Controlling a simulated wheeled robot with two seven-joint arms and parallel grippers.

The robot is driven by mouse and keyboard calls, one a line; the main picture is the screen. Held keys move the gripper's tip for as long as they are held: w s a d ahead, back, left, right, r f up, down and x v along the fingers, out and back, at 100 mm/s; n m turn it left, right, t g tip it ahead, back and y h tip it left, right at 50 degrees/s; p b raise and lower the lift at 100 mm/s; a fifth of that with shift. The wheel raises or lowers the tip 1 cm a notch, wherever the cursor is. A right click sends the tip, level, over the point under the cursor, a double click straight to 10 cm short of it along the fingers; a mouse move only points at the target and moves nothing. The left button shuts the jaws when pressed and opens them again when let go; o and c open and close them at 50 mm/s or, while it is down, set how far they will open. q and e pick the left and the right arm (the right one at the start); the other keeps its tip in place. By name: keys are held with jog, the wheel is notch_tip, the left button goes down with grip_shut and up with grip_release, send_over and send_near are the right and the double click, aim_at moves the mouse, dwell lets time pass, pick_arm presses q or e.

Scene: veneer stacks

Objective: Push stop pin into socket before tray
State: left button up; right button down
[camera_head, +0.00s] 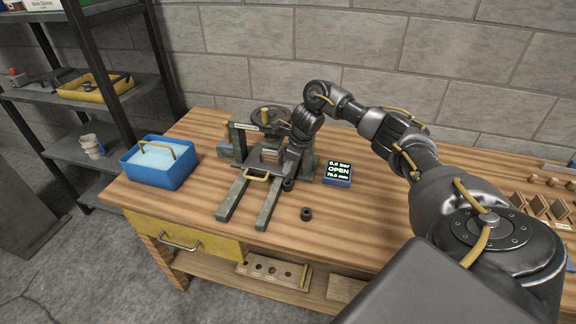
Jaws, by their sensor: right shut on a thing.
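The press (243,140) stands at the back of the bench, with two grey-green rails (233,197) running out toward the front. The tray (257,167), a dark plate with a yellow front handle, sits between the rails and carries a small wooden stack (271,154). My right gripper (290,177) points down beside the tray's right side. It is shut on a small dark piece (288,186) that looks like the stop pin, near the right rail. The gripper hides the socket there, so I cannot tell how deep the pin sits. My left gripper is out of view.
A small dark round piece with a hole (306,214) stands on the bench right of the rails. A display reading OPEN (337,174) stands right of the press. A blue bin (160,168) stands left. Wooden pieces (537,205) lie far right. The front middle bench is clear.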

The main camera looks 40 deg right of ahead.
jog(key=shift+f+b, duration=1.3)
jog(key=shift+f, duration=0.25)
jog(key=c, duration=1.2)
grip_release()
jog(key=shift+c, duration=0.2)
jog(key=p+v, duration=0.1)
jog(key=v, duration=1)
jog(key=shift+p, duration=0.3)
jog(key=shift+f, duration=0.1)
